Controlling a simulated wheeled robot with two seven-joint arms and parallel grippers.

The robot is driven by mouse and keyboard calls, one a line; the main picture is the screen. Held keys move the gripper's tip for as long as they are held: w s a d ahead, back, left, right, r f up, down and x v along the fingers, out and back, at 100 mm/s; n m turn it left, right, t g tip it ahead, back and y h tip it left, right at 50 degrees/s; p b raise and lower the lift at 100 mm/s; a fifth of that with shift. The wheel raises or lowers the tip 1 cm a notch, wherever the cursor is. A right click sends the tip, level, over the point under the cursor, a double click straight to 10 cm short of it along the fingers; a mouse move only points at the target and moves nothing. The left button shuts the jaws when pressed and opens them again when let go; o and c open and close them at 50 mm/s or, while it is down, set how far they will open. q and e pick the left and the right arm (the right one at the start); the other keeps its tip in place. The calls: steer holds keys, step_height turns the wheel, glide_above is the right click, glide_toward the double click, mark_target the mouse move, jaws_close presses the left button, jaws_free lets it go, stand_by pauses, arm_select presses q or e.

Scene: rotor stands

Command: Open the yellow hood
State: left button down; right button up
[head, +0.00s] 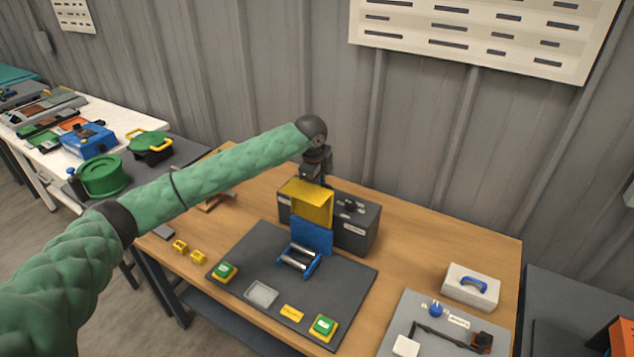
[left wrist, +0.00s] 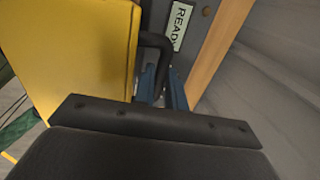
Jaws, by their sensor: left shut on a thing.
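The yellow hood (head: 312,204) stands raised above a blue stand (head: 312,238) with metal rollers, on the dark mat. In the left wrist view the yellow hood (left wrist: 75,50) fills the upper left, beside a dark curved bar (left wrist: 157,45). My left gripper (head: 326,181) is at the hood's upper back edge and is shut on the hood, apparently at its dark bar. My right gripper is not in view.
A dark box (head: 357,228) stands right behind the hood. Green buttons (head: 224,271) (head: 323,327), a shallow tray (head: 261,294) and a yellow label lie on the mat (head: 345,284). A white box with a blue handle (head: 471,287) stands at the right.

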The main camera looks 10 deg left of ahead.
arm_select(q)
steer(key=c, duration=2.2)
jaws_free()
steer(key=shift+w+d+f, duration=0.3)
steer(key=shift+w+f, duration=0.2)
steer(key=shift+w, duration=0.35)
steer(key=c, duration=2.1)
jaws_free()
steer(key=shift+r, duration=0.1)
steer(key=shift+c, duration=0.2)
steer(key=shift+o, duration=0.3)
steer(key=o, duration=0.5)
steer(key=shift+w, duration=0.15)
steer(key=o, duration=0.3)
steer(key=shift+w+d+f, duration=0.2)
steer(key=shift+f, duration=0.1)
steer(key=shift+o, duration=0.2)
steer(key=shift+s+a+r, duration=0.1)
steer(key=shift+s+r, duration=0.1)
steer(key=shift+r, duration=0.1)
